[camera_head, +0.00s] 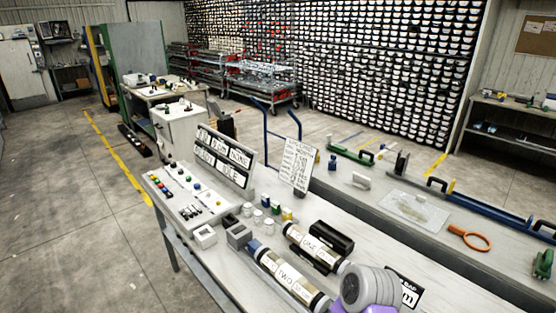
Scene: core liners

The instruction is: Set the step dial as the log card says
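A sloped control panel (188,195) with coloured buttons and small dark knobs stands at the left end of the near bench. I cannot tell which knob is the step dial or where it points. A sign board (223,159) behind the panel has label plates; the lower ones seem to read READY and IDLE. A white card (297,165) with handwritten lines stands upright to its right, perhaps the log card; its text is too small to read surely. Neither of my grippers is in view.
Two clear tubes labelled ONE (313,246) and TWO (287,279) lie on the bench, with a black cradle (328,241) and small jars (259,215) nearby. A grey ribbed shape with purple (368,287), possibly my arm, covers the bench's front right. An orange-handled magnifier (469,238) lies farther right.

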